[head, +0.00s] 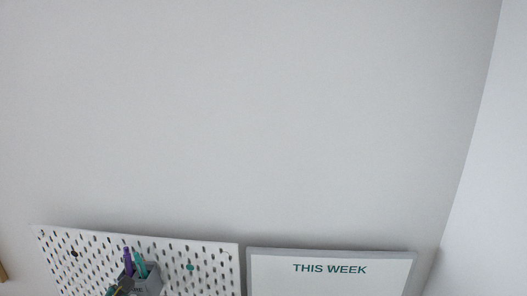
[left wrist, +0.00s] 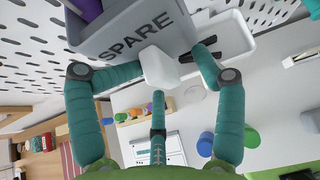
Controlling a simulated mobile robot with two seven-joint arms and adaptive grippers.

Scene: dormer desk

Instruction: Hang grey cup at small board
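A grey cup (head: 149,281) with a purple and a teal pen in it shows at the bottom of the head view, in front of the white pegboard (head: 215,268). In the left wrist view the cup (left wrist: 105,38) is close, marked SPARE, with a white block (left wrist: 160,68) on its front. The teal fingers of my left gripper (left wrist: 172,60) curl in around that block. One fingertip is at its left side, one below. A small gap shows at the right finger, so I cannot tell whether the grip is firm. My right gripper is not in view.
A whiteboard (head: 333,283) reading THIS WEEK hangs right of the pegboard. The wall above both is bare. Below, the left wrist view shows blue (left wrist: 206,144) and green (left wrist: 252,138) round objects, and a shelf with books at left.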

